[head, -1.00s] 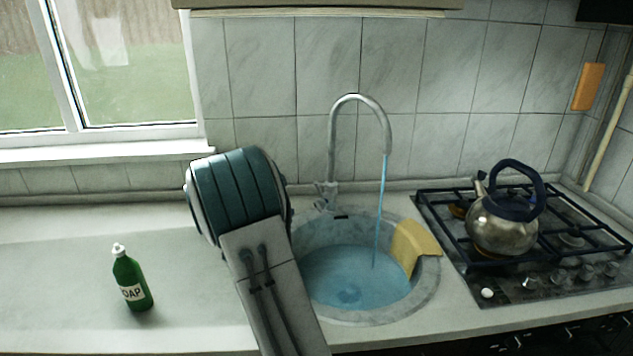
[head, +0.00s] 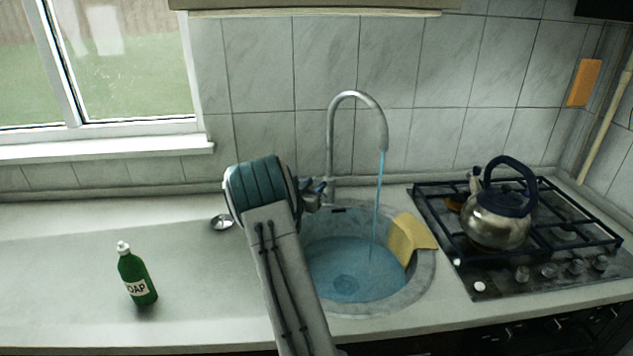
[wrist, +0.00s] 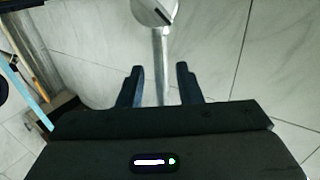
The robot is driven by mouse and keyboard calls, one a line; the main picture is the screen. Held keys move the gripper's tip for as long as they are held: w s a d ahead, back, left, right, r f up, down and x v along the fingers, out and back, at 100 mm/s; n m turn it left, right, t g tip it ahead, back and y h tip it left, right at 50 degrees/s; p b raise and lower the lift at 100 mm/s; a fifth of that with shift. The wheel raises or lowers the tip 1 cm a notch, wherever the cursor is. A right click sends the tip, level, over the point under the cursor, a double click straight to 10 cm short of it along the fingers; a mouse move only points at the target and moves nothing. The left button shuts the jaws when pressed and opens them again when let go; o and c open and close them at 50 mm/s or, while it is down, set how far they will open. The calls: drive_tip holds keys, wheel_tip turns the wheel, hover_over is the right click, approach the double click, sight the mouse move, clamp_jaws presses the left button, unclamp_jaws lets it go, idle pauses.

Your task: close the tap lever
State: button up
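The metal tap (head: 331,140) stands behind the round sink (head: 425,290), and blue water (head: 377,205) runs from its spout. My gripper (head: 322,186) is at the left of the tap's base in the head view. It hides the lever area there, so I cannot tell the lever's position. In the wrist view my gripper (wrist: 161,85) is open, its two dark fingers apart. A metal rod (wrist: 160,65), apparently part of the tap, shows between them with gaps on both sides. A rounded metal part (wrist: 153,11) is at the rod's upper end.
A yellow cloth (head: 408,237) hangs over the sink's right rim. A kettle (head: 497,222) stands on the hob (head: 465,262) at the right.

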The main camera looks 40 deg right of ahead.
drive_tip(key=shift+x, duration=0.8)
clamp_jaws()
